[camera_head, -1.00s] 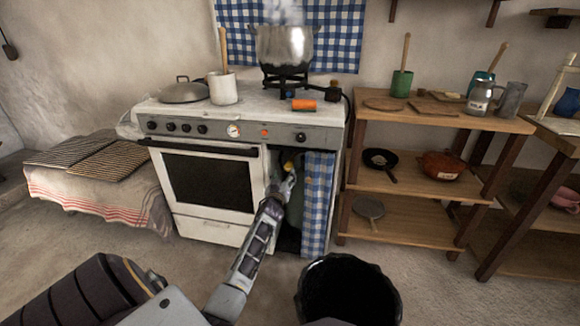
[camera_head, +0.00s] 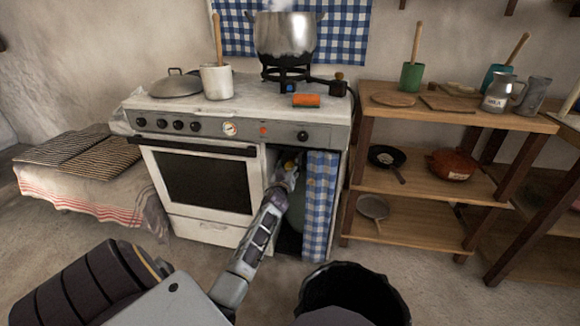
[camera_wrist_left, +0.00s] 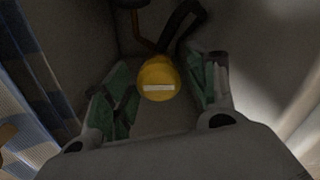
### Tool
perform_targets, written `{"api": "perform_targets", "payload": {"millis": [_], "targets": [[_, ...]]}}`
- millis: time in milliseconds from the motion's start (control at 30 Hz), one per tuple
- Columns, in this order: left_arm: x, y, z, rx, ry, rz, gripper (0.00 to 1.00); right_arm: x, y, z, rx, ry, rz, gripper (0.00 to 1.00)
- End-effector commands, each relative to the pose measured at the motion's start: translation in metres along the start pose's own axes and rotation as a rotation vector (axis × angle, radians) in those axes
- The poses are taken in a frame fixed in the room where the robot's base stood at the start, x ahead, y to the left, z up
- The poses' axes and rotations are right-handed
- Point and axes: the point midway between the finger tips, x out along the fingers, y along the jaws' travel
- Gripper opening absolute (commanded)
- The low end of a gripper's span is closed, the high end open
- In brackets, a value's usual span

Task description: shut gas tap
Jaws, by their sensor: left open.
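The gas tap shows in the left wrist view as a round yellow knob (camera_wrist_left: 158,80) with a pale bar across its face. The bar lies level in that picture. In the head view the yellow knob (camera_head: 290,164) shows small inside the open compartment at the right of the stove. My left gripper (camera_wrist_left: 158,92) is open, with one green-padded finger on each side of the knob. I cannot tell whether the fingers touch it. In the head view my left gripper (camera_head: 285,174) reaches into the compartment. A grey-green cylinder (camera_head: 297,208) stands partly hidden behind it. My right gripper does not show.
A blue checked curtain (camera_head: 319,205) hangs close to the right of my left gripper. The stove (camera_head: 205,222) stands to its left. A steaming pot (camera_head: 285,36) sits on a burner (camera_head: 287,72) above. A black bucket (camera_head: 350,292) stands on the floor in front.

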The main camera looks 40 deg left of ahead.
Motion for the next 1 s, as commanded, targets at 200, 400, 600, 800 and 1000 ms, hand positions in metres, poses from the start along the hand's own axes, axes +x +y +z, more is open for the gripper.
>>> {"api": "perform_targets", "payload": {"millis": [200,400,600,800,1000], "targets": [[-0.0001,-0.0001,-0.0001,0.001,0.000,0.000,0.58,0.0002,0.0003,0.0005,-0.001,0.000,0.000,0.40],[-0.0001,0.0000,-0.0002,0.000,0.000,0.000,0.50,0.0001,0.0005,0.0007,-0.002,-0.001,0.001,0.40],[0.0000,0.0000,-0.0002,0.000,0.000,0.000,0.24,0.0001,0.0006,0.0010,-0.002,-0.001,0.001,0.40],[0.0000,0.0000,-0.0003,0.001,0.000,0.000,0.12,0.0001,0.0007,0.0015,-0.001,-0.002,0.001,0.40],[0.0000,0.0001,-0.0004,0.019,0.000,-0.001,0.12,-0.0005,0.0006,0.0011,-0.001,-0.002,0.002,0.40]]}}
